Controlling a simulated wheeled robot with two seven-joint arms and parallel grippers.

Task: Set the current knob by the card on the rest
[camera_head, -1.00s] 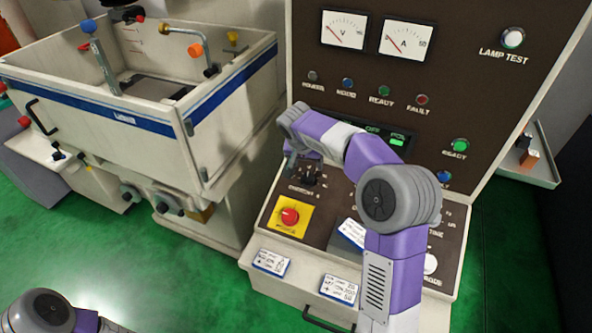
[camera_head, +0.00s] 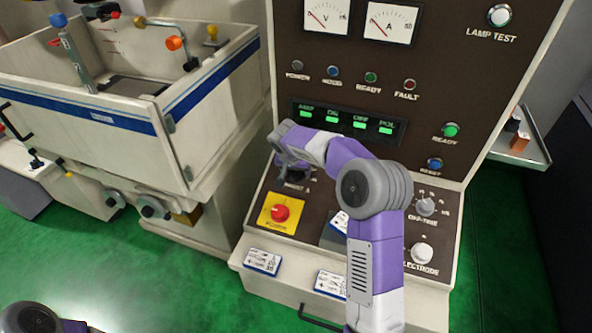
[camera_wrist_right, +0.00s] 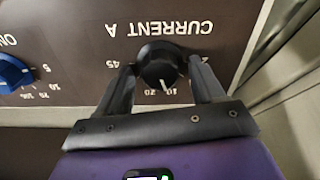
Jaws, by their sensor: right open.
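The black current knob (camera_wrist_right: 158,66) sits between the two fingers of my open right gripper (camera_wrist_right: 162,82) in the right wrist view. The fingers flank it on both sides; I cannot tell whether they touch it. Its white pointer mark faces the printed 10 and 20, which appear upside down there. In the head view my right gripper (camera_head: 284,163) is over the knob's place on the sloped panel and mostly hides it. A card (camera_head: 341,221) leans on the rest (camera_head: 333,238), partly covered by my right arm. My left gripper is out of frame.
Two more cards (camera_head: 263,261) (camera_head: 330,284) lie on the front ledge. A red knob on a yellow plate (camera_head: 280,212) is just below the gripper. The off-time knob (camera_head: 426,205) and electrode knob (camera_head: 421,253) are right of my arm. A blue knob (camera_wrist_right: 12,73) shows in the wrist view.

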